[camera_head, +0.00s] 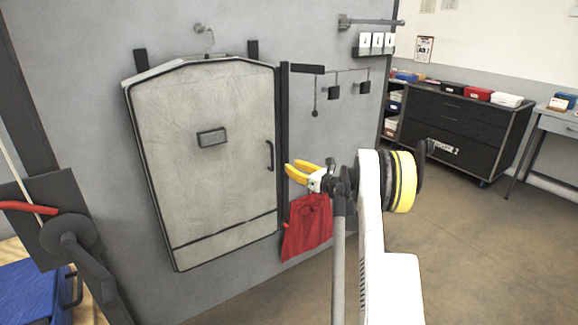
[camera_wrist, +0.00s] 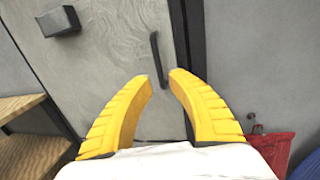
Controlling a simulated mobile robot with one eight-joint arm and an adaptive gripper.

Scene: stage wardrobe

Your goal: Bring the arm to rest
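My gripper (camera_head: 303,170) has two yellow fingers and is raised in front of the grey wall. It is just right of a pale cabinet door (camera_head: 205,180), which looks shut. In the wrist view my gripper (camera_wrist: 158,78) has its fingertips apart with nothing between them, in front of the door (camera_wrist: 110,65). The door's dark handle (camera_head: 269,156) is left of my gripper in the head view. The handle also shows beyond the fingertips in the wrist view (camera_wrist: 157,58). I cannot tell the exact gap to it.
A red cloth bag (camera_head: 308,228) hangs on the wall below my gripper. Dark drawers (camera_head: 455,130) with boxes on top and a desk (camera_head: 560,122) stand at the right. A dark wheel-like fitting (camera_head: 68,232) and blue case (camera_head: 30,295) are at lower left. The right floor is clear.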

